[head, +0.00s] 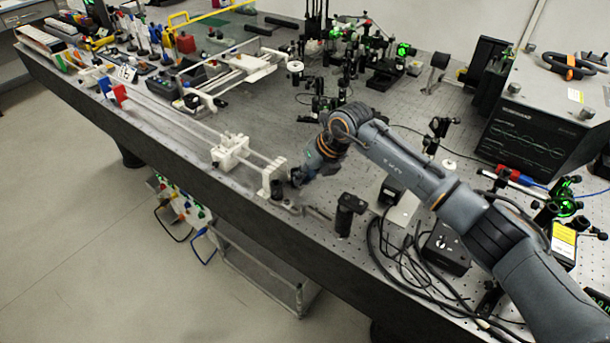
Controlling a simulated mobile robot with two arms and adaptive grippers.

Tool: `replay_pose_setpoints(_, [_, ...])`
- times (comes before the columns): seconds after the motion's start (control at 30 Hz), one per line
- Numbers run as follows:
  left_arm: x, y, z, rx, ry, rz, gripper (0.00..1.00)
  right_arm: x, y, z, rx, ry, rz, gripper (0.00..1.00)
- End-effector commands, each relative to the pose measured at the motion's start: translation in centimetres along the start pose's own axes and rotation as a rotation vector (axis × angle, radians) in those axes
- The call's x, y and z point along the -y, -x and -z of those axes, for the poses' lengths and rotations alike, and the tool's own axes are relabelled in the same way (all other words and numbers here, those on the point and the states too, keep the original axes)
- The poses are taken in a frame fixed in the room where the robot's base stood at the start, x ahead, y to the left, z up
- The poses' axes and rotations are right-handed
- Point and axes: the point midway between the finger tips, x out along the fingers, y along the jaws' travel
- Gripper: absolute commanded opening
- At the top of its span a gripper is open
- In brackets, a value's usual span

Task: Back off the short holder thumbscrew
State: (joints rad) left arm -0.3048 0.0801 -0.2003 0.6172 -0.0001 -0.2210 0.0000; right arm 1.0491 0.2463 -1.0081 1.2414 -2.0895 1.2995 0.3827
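A white holder (268,174) stands upright at the near end of a pair of pale rails (180,122) close to the bench's front edge. A small dark round part (277,189) shows low at its right side; I cannot tell for sure whether it is the thumbscrew. My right arm comes in from the lower right, and its gripper (295,178) is low at the holder's right side. The gripper is dark and small here, so its fingers, its opening and any contact with the holder are unclear. My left gripper is not in view.
A white carriage block (230,152) sits on the rails left of the holder. A black post (348,213) stands right of the gripper, with loose black cables (400,270) beyond. Optics crowd the back, and a large dark instrument (540,120) stands at right.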

Motion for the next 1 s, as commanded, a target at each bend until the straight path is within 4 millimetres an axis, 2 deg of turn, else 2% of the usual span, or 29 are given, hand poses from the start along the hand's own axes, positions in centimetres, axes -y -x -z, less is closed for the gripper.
replay_pose_setpoints(0.27, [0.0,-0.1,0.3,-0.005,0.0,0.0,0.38,0.0,0.0,0.0,0.001,0.007,0.014,0.0])
replay_pose_setpoints(0.53, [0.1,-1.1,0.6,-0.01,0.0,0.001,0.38,-0.4,-0.1,0.0,0.003,0.058,0.126,0.0])
replay_pose_setpoints(1.0, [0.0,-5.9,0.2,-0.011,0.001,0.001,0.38,-1.2,-0.7,0.2,0.005,0.184,0.438,0.0])
